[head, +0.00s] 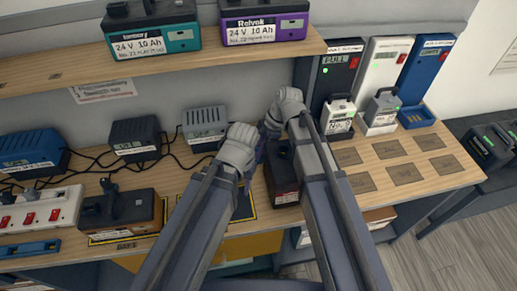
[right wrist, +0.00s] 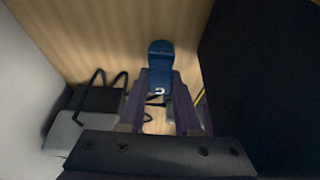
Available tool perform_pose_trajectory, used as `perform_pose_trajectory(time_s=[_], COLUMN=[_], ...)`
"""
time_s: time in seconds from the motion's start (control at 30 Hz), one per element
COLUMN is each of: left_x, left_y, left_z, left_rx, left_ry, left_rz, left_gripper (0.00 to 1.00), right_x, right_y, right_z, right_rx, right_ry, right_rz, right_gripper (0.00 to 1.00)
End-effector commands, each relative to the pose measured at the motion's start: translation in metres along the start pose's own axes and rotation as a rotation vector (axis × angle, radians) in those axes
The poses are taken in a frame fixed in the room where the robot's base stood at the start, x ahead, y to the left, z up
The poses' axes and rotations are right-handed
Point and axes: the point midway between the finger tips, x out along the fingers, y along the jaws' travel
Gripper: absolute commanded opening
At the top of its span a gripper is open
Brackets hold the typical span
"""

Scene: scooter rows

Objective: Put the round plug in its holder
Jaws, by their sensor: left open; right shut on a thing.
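My right gripper (head: 270,131) is at the middle of the bench, by the foot of the black charger, and its jaws are largely hidden by its wrist. In the right wrist view it (right wrist: 158,108) is shut on a blue piece that looks like the round plug (right wrist: 160,65), held against a wooden background. My left gripper (head: 243,180) is open, lower and left of the right one, above a yellow-edged dark mat (head: 245,207). I cannot make out the plug in the head view, nor tell which fitting is its holder.
A dark battery (head: 284,178) stands beside my right forearm. Black, white and blue chargers (head: 385,65) stand at the right, two with grey batteries. Small chargers (head: 205,124) with loose cables and a power strip (head: 42,210) are at left. A shelf (head: 70,72) overhangs. Flat bench squares (head: 404,172) are bare.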

Motion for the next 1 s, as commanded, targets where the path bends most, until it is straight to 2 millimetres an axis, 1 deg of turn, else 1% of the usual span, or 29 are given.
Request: perform_pose_trajectory(time_s=[0.03, 0.07, 0.33, 0.37, 0.6, 0.73, 0.87, 1.0], left_x=[0.002, 0.001, 0.001, 0.001, 0.000, -0.004, -0.013, -0.028], left_y=[0.000, 0.000, 0.000, 0.000, 0.000, 0.000, -0.001, -0.003], left_z=[0.000, 0.000, 0.000, 0.000, 0.000, 0.000, 0.001, 0.002], left_rx=[0.000, 0.000, 0.000, 0.000, 0.000, 0.000, 0.000, 0.000], left_ry=[0.000, 0.000, 0.000, 0.000, 0.000, 0.000, 0.000, 0.000], left_rz=[0.000, 0.000, 0.000, 0.000, 0.000, 0.000, 0.000, 0.000], left_gripper=[0.50, 0.50, 0.50, 0.50, 0.50, 0.50, 0.50, 0.50], right_x=[0.002, 0.001, 0.001, 0.001, 0.000, -0.004, -0.013, -0.030], right_y=[0.000, 0.000, 0.000, 0.000, 0.000, 0.000, 0.000, 0.000], right_z=[0.001, 0.000, 0.000, 0.000, 0.000, 0.000, -0.001, -0.002], right_rx=[0.000, 0.000, 0.000, 0.000, 0.000, 0.000, 0.000, 0.001], right_ry=[0.000, 0.000, 0.000, 0.000, 0.000, 0.000, 0.000, 0.000], right_rz=[0.000, 0.000, 0.000, 0.000, 0.000, 0.000, 0.000, 0.001], right_gripper=[0.00, 0.35, 0.66, 0.67, 0.67, 0.67, 0.67, 0.67])
